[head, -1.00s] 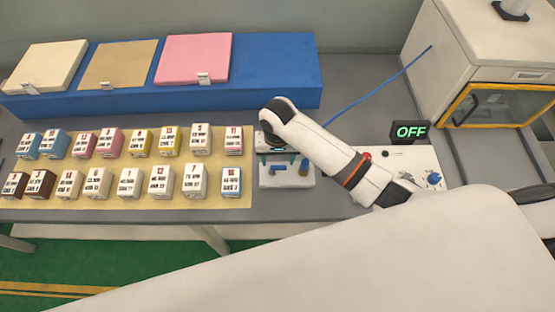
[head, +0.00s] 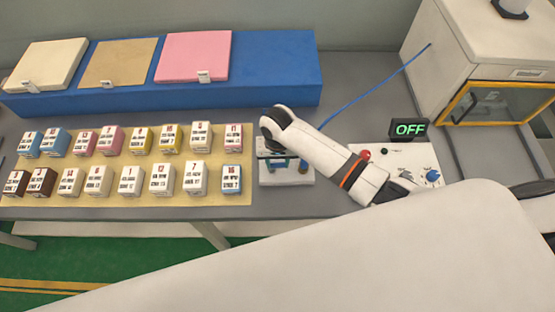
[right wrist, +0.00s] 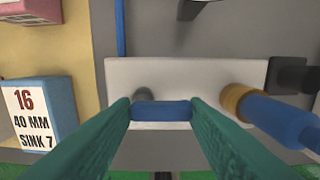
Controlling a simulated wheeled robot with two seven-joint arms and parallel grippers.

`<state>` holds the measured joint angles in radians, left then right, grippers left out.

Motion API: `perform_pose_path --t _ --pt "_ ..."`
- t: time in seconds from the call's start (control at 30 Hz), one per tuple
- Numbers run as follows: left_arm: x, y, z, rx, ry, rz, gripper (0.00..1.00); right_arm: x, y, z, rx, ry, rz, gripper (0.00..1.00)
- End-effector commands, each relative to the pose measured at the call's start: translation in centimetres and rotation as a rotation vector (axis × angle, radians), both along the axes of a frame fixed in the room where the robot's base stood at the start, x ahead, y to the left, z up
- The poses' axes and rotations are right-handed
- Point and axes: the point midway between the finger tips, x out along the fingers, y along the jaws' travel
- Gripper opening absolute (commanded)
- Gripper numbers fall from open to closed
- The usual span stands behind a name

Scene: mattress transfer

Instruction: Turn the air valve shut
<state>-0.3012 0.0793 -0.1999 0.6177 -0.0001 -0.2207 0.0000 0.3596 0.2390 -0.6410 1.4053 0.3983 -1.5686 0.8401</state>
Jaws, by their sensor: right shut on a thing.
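The air valve unit has a pale base block (head: 287,181) on the table, just right of the cube mat; the base also shows in the right wrist view (right wrist: 185,75). My right gripper (right wrist: 161,108) has its two teal fingers shut on a small blue handle (right wrist: 160,111), which lies level between the fingertips. A brass fitting with a thick blue part (right wrist: 282,119) sits to the right, apart from the fingers. In the head view my right gripper (head: 278,161) is over the base, partly hidden by my wrist. My left gripper is out of view.
Several labelled cubes stand on a yellow mat (head: 246,192) to the left. A blue block (head: 285,75) with coloured pads lies behind. A control panel (head: 402,158), a sign reading OFF (head: 409,129) and a cabinet (head: 450,50) are at the right.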

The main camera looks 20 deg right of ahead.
Motion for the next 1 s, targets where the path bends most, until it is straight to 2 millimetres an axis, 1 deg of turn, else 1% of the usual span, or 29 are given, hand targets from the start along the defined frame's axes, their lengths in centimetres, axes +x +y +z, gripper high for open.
perform_pose_path --t 0.17,0.37,1.0 --pt "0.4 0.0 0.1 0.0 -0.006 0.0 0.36 0.1 0.0 0.1 0.0 0.0 0.036 0.18" --pt "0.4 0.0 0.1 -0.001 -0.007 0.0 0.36 0.3 -0.1 0.1 0.0 -0.001 0.143 0.18" --pt "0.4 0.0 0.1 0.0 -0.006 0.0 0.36 1.3 0.1 0.1 -0.001 -0.001 0.733 0.18"
